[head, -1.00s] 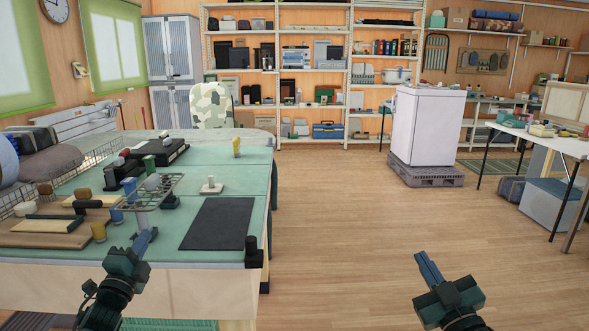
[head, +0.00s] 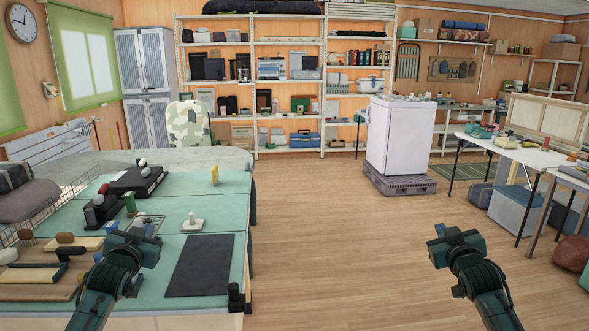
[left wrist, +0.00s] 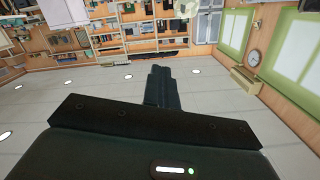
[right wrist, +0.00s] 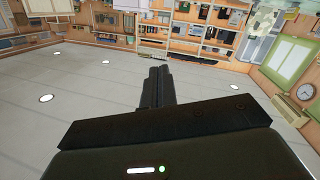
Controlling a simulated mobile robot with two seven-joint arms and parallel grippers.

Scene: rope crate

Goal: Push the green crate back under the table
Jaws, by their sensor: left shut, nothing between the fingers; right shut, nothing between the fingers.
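The green crate does not show in any view now. The table (head: 217,215), a workbench with a teal top, fills the left of the head view; the space under it is hidden. My left gripper (head: 146,227) is in front of the table top, with its jaws foreshortened in the head view. In the left wrist view its fingers (left wrist: 158,72) are together and empty. My right gripper (head: 447,230) is over open floor to the right of the table. In the right wrist view its fingers (right wrist: 159,73) are together and empty.
A dark mat (head: 200,265), tools and a wire basket (head: 55,212) lie on the table. A white cabinet (head: 398,135) stands on a grey pallet (head: 400,185). A white side table (head: 500,143) is at the right. The wooden floor (head: 340,250) between is clear.

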